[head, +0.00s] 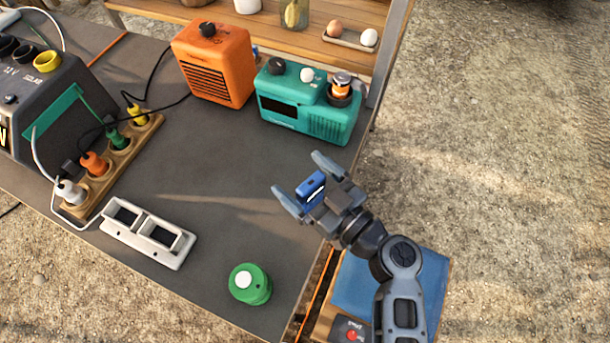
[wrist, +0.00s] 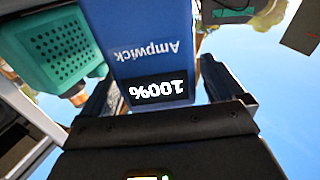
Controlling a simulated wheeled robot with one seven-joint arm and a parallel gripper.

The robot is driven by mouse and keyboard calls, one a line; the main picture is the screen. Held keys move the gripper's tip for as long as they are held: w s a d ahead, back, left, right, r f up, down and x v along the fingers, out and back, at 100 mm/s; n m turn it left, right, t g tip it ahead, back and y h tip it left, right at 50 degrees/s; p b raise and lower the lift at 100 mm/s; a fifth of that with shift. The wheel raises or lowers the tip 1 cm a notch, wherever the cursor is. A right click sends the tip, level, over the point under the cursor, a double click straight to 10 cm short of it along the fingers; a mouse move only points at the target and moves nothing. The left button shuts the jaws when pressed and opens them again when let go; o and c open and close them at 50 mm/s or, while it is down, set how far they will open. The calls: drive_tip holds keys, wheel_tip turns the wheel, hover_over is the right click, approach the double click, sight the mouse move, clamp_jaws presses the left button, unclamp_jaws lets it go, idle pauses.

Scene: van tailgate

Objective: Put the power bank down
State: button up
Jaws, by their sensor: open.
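The power bank (head: 311,185) is a blue block between the fingers of my gripper (head: 296,173), over the right part of the grey tailgate surface (head: 225,165). In the wrist view the power bank (wrist: 140,45) shows "Ampwick" and a "100%" display, both upside down. My gripper (wrist: 155,95) is open, with one finger on each side of the power bank. A narrow gap shows by the right finger; contact at the left one is unclear. Whether the power bank rests on the surface is hidden.
A teal radio (head: 310,105) and an orange heater (head: 213,62) stand behind. A wooden power strip (head: 105,175) with several plugs is at left. A pale two-slot tray (head: 148,233) and a green canister (head: 250,284) are nearer. The middle surface is clear.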

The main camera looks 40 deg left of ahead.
drive_tip(key=shift+r, duration=0.2)
drive_tip(key=s+d+b, duration=0.2)
drive_tip(key=d+b, duration=0.1)
drive_tip(key=d, duration=0.9)
drive_tip(key=s+d+f+m+t+h, duration=0.4)
drive_tip(key=d+f+m+h, duration=0.2)
drive_tip(key=d+f, duration=0.3)
drive_tip(key=s+d+m+t+h, duration=0.3)
drive_tip(key=s+d+m+h, duration=0.3)
drive_tip(key=d, duration=0.6)
drive_tip(key=s+d+r+m+t+h, duration=0.2)
drive_tip(key=s+r, duration=0.4)
drive_tip(key=r, duration=0.3)
drive_tip(key=s+d+r+m+t+h, duration=0.2)
drive_tip(key=s+d+r+t+h, duration=0.1)
drive_tip(key=r, duration=0.6)
drive_tip(key=s+d, duration=0.1)
drive_tip(key=s, duration=0.1)
drive_tip(key=shift+s+r+h, duration=0.2)
drive_tip(key=shift+s+h, duration=0.15)
drive_tip(key=shift+h, duration=0.05)
